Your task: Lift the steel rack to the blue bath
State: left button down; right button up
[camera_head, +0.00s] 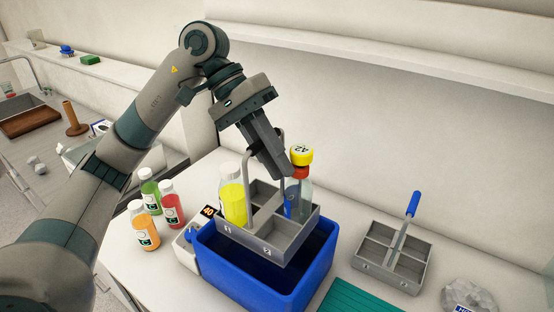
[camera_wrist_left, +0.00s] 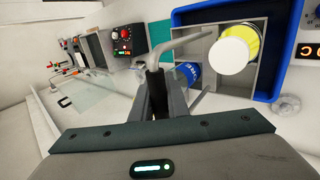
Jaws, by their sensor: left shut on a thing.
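The steel rack (camera_head: 290,240) is a grey box with compartments and a tall bent handle. My left gripper (camera_head: 276,160) is shut on the handle, which also shows in the left wrist view (camera_wrist_left: 185,46). The rack hangs over the opening of the blue bath (camera_head: 253,285); I cannot tell whether its base is below the rim. A yellow juice bottle (camera_head: 233,204) with a white cap stands in its left part. A clear bottle (camera_head: 304,196) with a blue patch and a red-and-yellow top marked 42 is at its right. The right gripper is not in view.
Green, red and orange bottles (camera_head: 146,231) stand left of the bath, near a display (camera_head: 207,211) reading 40. A second grey rack (camera_head: 370,267) with a blue-gripped handle stands to the right. A teal mat (camera_head: 358,298) lies in front of it. A wall rises behind.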

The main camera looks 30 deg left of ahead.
aim_at(272, 214)
pick_arm(q)
jog(key=shift+s+r, duration=0.1)
jog(key=shift+r, duration=0.05)
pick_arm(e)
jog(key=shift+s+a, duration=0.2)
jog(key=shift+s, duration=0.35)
